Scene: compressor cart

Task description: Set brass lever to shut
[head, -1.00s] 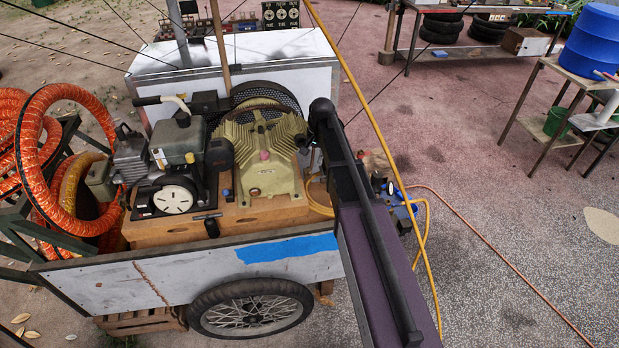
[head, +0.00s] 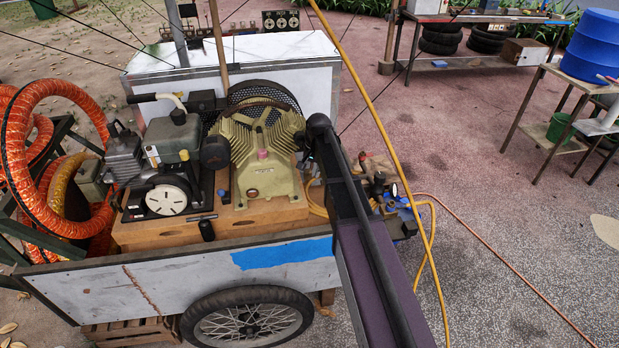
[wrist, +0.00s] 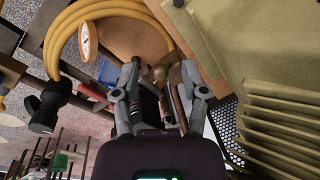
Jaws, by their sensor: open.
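My gripper (wrist: 160,78) is open in the wrist view, with its two grey fingers apart. A small brass-coloured rounded piece (wrist: 159,73) shows between the fingertips, with a brownish metal bar or pipe (wrist: 181,106) beside it near the right finger. I cannot tell which of these is the brass lever, or its setting. No contact with the fingers is clear. In the head view my arm covers the spot right of the olive compressor (head: 262,160), and the lever cannot be made out there.
A yellow hose (wrist: 66,35) loops around a round gauge (wrist: 88,40) in the wrist view. A red-handled part (wrist: 91,91) lies left of the fingers. The ribbed compressor body is close on the right. The cart's white side panel (head: 190,285) stands in front.

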